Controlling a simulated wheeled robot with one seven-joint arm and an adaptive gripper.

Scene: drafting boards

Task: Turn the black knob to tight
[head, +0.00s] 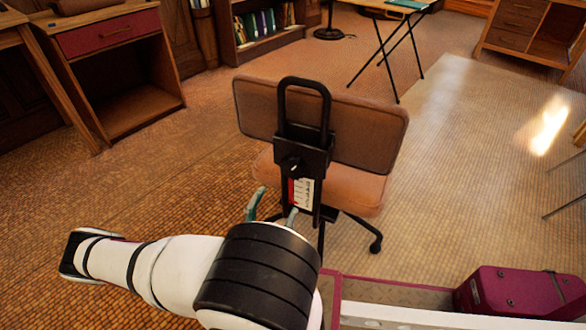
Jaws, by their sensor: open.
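An office chair with a tan back (368,128) and an orange-tan seat stands in the middle of the head view, its back towards me. A black bracket with a loop handle (304,84) runs down the chair back. The black knob (291,163) seems to be on this bracket, with a small pale mark on it; its exact outline and setting are hard to tell. Below it is a red and white label (301,192). My gripper (273,207) is open, its teal fingers apart, below the knob in the picture. My arm hides the gripper's base.
A wooden desk with a red drawer (108,34) stands at left. A bookshelf (262,38) and a folding-leg table (386,8) are behind the chair. A wooden drawer cabinet (524,28) is at back right. The tiled floor around the chair looks clear.

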